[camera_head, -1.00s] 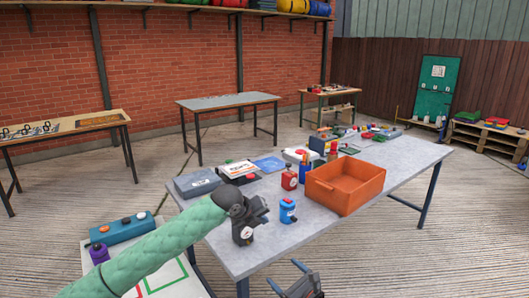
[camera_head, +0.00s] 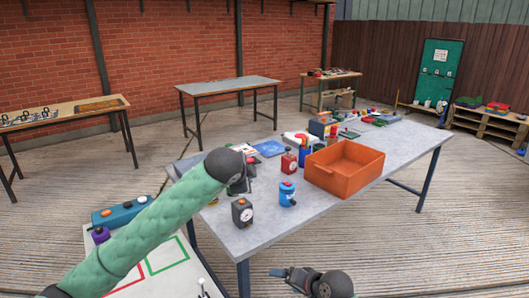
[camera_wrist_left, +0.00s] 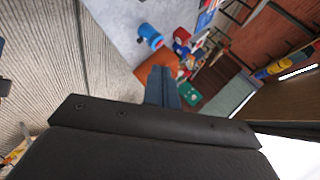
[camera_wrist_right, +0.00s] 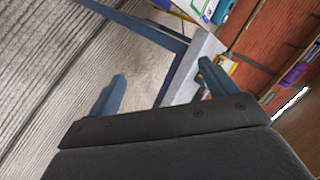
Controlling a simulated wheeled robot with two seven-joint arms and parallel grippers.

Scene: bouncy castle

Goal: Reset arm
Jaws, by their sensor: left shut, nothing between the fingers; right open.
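My left arm in its green sleeve comes in from the left in the head view. Its gripper (camera_head: 242,186) is above the near left part of the grey table (camera_head: 262,222), partly hidden behind the wrist. In the left wrist view the left fingers (camera_wrist_left: 162,86) are together with nothing between them. My right gripper (camera_head: 280,272) is at the bottom of the head view, in front of the table's near edge and apart from it. In the right wrist view the right fingers (camera_wrist_right: 160,88) are wide apart and empty.
On the table stand a black gauge device (camera_head: 242,213), a blue canister (camera_head: 287,194), a red device (camera_head: 289,163) and an orange crate (camera_head: 345,181). A blue box (camera_head: 122,215) lies on a white surface at the left. The table's front strip is clear.

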